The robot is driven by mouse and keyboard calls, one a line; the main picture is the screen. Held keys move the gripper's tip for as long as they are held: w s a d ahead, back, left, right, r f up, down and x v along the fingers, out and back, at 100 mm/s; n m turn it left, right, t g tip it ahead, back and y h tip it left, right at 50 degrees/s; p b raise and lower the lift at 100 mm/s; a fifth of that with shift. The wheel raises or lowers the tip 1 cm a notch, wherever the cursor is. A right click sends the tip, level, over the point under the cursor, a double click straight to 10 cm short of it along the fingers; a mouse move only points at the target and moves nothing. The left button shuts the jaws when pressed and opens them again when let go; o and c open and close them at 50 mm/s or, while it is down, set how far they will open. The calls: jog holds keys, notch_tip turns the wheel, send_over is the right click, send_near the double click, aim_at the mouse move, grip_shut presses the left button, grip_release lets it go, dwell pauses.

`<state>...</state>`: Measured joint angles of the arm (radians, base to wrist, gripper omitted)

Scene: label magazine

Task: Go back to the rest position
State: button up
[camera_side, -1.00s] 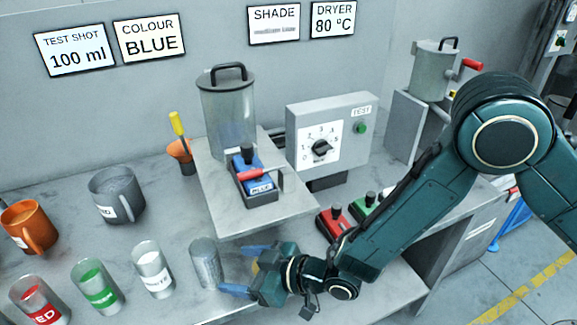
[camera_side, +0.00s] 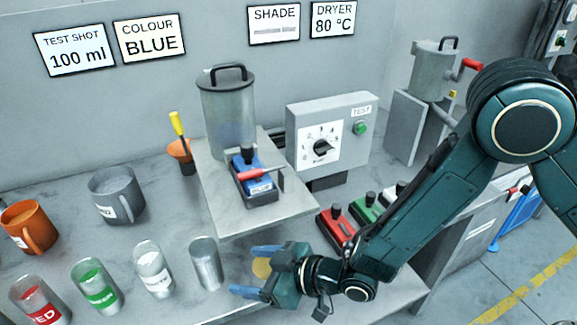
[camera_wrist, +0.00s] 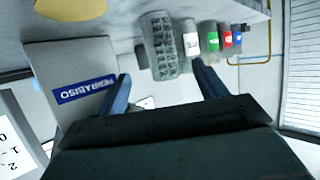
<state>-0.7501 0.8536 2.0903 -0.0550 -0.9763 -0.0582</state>
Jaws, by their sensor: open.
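My gripper (camera_side: 251,270) is open and empty low over the bench in the side view. Its two blue fingers point left towards a grey metallic-looking cup (camera_side: 206,264), which stands upright and apart from the fingertips. In the wrist view my gripper (camera_wrist: 163,85) shows its two fingers spread, with nothing between them. The cup (camera_wrist: 160,45) shows beyond them, with a patterned surface. My arm reaches in from the right.
White (camera_side: 153,270), green (camera_side: 97,286) and red (camera_side: 40,302) labelled cups stand left of the grey cup. A raised platform (camera_side: 270,219) carries the blue valve block (camera_side: 257,184). Red (camera_side: 335,227) and green (camera_side: 365,207) blocks sit close to my forearm. A yellow disc (camera_side: 261,268) lies between the fingers in side view.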

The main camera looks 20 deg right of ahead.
jog(key=s+d+r+m+g+h, duration=0.1)
jog(key=s+d+r+m+h, duration=0.1)
jog(key=d+r, duration=0.55)
jog(key=s+d+r+m+g+h, duration=0.1)
jog(key=s+d+r+m+h, duration=0.3)
jog(key=d, duration=0.7)
jog(key=s+d+r+h, duration=0.1)
jog(key=d+r, duration=0.6)
jog(key=d, duration=0.2)
jog(key=s+d+r+m+g+h, duration=0.1)
jog(key=s+d+r, duration=0.2)
jog(key=s+d, duration=0.3)
jog(key=s+d+r+m+h, duration=0.1)
jog(key=s+d+r+m, duration=0.1)
jog(key=s+d, duration=0.4)
jog(key=s, duration=0.4)
jog(key=shift+s+r+g, duration=0.15)
jog(key=shift+r+g, duration=0.25)
